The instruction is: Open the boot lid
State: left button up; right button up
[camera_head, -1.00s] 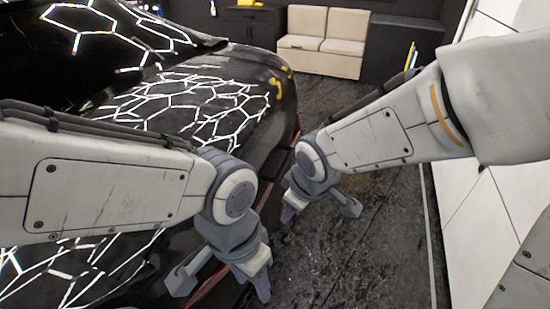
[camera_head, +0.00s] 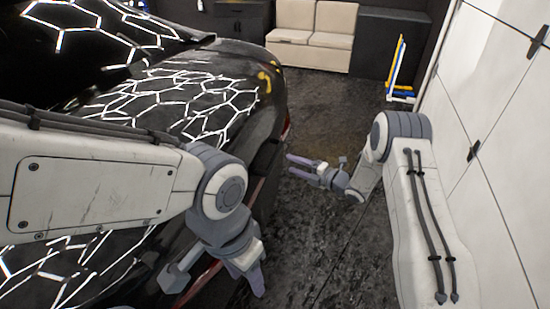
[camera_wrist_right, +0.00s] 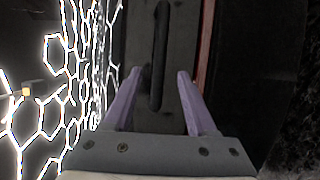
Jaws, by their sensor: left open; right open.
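The black car's boot lid (camera_head: 185,105) is glossy, with white hexagon reflections, and looks closed in the head view. In the right wrist view a dark upright bar like a handle (camera_wrist_right: 160,35) lies on a dark grey panel (camera_wrist_right: 135,35). My right gripper (camera_head: 290,165) is open, level and pointed left at the car's rear. In its wrist view the purple fingers (camera_wrist_right: 161,72) stand either side of the bar's line; I cannot tell whether they touch it. My left gripper (camera_head: 250,278) is open and empty, pointing down beside the car's rear.
A red strip (camera_wrist_right: 205,45) runs beside the panel. Dark floor (camera_head: 340,105) is open behind the car. A cream sofa (camera_head: 315,40) and a dark cabinet (camera_head: 390,42) stand at the back. White wall panels (camera_head: 480,130) close off the right side.

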aim_at(277, 158)
jog(key=p+x, duration=0.1)
jog(key=x, duration=0.8)
jog(key=shift+c, duration=0.4)
grip_shut()
dwell(0.9)
